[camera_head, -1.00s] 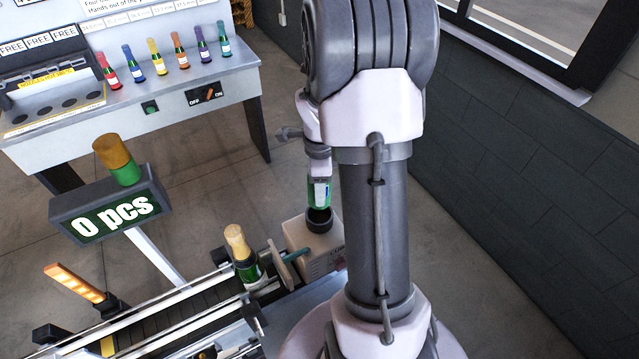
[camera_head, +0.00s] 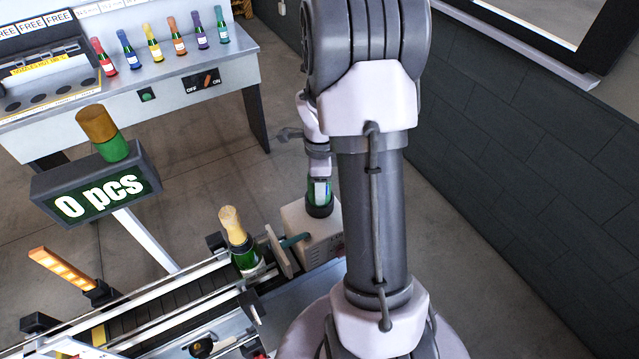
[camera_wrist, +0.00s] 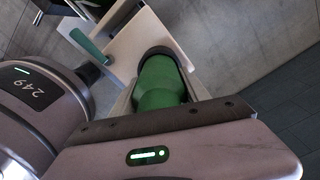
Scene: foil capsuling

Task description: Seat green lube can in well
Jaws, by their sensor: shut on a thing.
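The green lube can (camera_head: 320,190) is upright at the dark round well (camera_head: 320,211) on top of a beige box. Its lower end appears to be inside the well's rim. My gripper (camera_head: 319,176) is shut on the can from above, its fingers partly hidden by my arm. In the wrist view the green can (camera_wrist: 160,82) sits between the jaws, with the dark well rim (camera_wrist: 163,50) around its far end. How deep the can sits is hard to tell.
The beige box (camera_head: 318,243) stands at the conveyor's end, beside a plate and teal rod. A green bottle with a gold top (camera_head: 238,240) stands on the conveyor (camera_head: 160,305). A "0 pcs" sign (camera_head: 95,190) is left. Several coloured bottles line the machine (camera_head: 190,90) behind.

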